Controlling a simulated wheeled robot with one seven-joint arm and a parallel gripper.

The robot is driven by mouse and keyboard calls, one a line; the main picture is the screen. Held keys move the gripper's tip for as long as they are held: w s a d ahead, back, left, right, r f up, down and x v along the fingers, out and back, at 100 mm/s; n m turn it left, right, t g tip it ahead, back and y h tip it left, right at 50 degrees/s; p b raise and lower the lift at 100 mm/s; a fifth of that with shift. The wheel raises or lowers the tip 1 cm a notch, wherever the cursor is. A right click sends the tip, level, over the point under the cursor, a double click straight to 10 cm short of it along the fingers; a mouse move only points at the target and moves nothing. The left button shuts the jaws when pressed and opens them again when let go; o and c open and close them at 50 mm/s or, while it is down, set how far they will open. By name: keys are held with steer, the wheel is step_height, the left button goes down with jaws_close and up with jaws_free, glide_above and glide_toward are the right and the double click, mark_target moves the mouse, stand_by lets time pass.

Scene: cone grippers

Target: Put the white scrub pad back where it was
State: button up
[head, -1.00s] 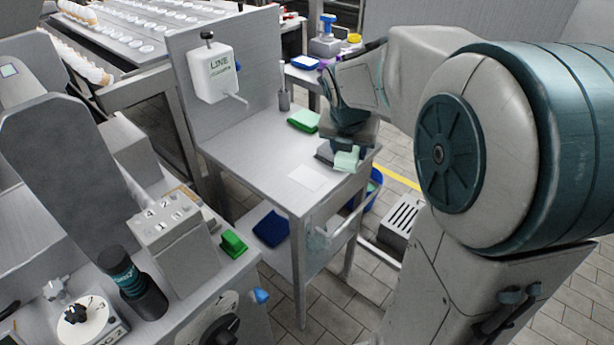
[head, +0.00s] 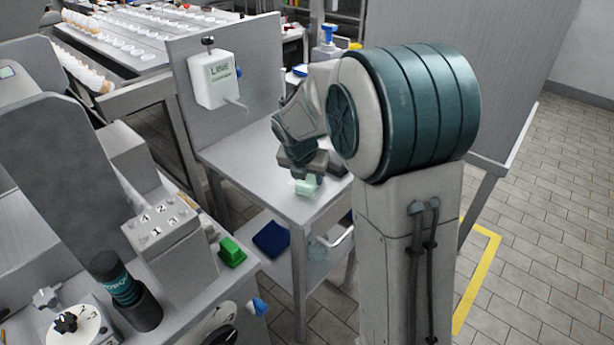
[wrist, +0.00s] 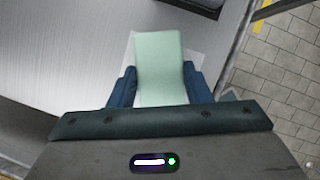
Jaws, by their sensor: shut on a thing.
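The white scrub pad (head: 307,187), which looks pale mint, is in my gripper (head: 304,177) over the steel side table (head: 245,160). In the wrist view the pad (wrist: 160,62) stands out between the two blue fingers of my gripper (wrist: 160,88), which are shut on its sides. A whitish flat rectangle (wrist: 196,55) lies on the table top behind and under the pad in that view, partly covered by it. I cannot tell whether the pad touches the table. My arm hides part of the table's far side in the head view.
A dark tray-like thing (wrist: 198,4) lies on the table near the right edge. A dispenser marked LINE (head: 213,80) hangs on the panel behind. A blue cloth (head: 271,239) lies on the lower shelf. A green block (head: 232,252) sits on the near machine. Floor is free at right.

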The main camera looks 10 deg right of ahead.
steer(key=o, duration=0.9)
steer(key=p+v, duration=0.2)
steer(key=v, duration=0.9)
steer(key=s+f+m+y, duration=0.1)
steer(key=s+m, duration=0.6)
steer(key=m, duration=0.3)
steer(key=s+d+f+m+g, duration=0.1)
steer(key=s+m, duration=0.7)
steer(key=m, duration=0.2)
steer(key=s+d+f+m+y, duration=0.1)
steer(key=s+m, duration=0.7)
steer(key=m, duration=0.1)
steer(key=shift+d+f+m+g+y, duration=0.15)
steer(key=shift+f+m+g+y, duration=0.15)
steer(key=shift+m+g, duration=0.1)
